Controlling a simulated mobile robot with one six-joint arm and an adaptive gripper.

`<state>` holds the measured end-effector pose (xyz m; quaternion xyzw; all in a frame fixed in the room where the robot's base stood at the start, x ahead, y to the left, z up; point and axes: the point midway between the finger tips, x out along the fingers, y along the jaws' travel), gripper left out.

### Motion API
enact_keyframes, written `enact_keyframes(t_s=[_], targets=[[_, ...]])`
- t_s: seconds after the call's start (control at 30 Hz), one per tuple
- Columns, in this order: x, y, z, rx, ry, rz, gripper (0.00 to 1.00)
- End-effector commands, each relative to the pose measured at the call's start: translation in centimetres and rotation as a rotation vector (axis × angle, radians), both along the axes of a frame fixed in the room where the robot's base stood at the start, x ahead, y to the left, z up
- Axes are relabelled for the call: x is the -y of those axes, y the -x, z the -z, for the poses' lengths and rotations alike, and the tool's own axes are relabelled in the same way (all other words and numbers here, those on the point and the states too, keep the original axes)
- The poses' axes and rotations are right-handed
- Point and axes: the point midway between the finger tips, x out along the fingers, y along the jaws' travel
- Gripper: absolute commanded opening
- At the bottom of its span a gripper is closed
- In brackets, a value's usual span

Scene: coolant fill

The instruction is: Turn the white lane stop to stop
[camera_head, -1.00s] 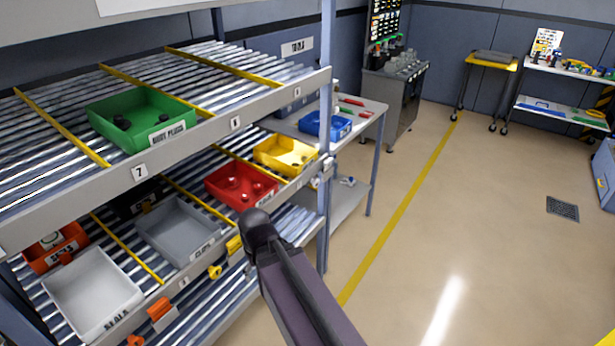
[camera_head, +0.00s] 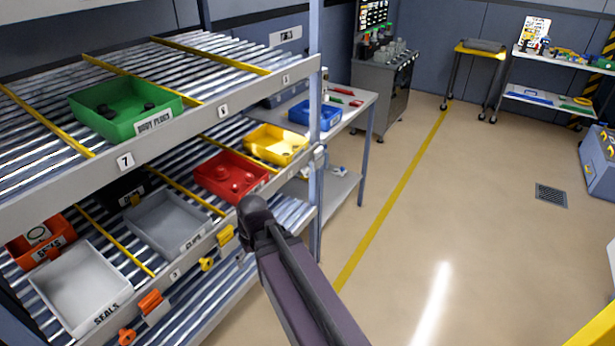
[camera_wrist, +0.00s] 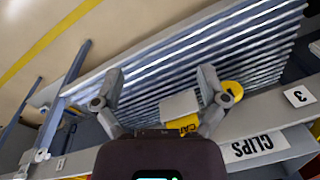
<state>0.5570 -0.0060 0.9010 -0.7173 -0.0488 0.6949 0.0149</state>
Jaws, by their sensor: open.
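A small white fitting that looks like the white lane stop (camera_head: 319,153) sits on the front beam of the middle shelf by the right post, past the red and yellow bins. A pale fitting, perhaps the same one, shows at the lower left of the wrist view (camera_wrist: 41,155). Its turn position is too small to tell. My gripper (camera_wrist: 158,76) is open and empty, its fingers spread above the rollers.
An orange lane stop (camera_head: 150,301) and the yellow one are on the beam to the left. The red bin (camera_head: 231,175), yellow bin (camera_head: 276,144) and grey clips bin (camera_head: 167,222) rest on rollers behind.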

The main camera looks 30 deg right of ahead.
Motion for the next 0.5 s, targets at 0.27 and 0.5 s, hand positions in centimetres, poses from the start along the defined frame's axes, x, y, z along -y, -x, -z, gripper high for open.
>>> enact_keyframes(t_s=[0.27, 0.5], targets=[[2.7, -6.0, 4.0, 0.146, -0.22, -0.107, 0.93], [6.9, -11.4, 5.7, 0.369, -0.385, -0.191, 0.93]])
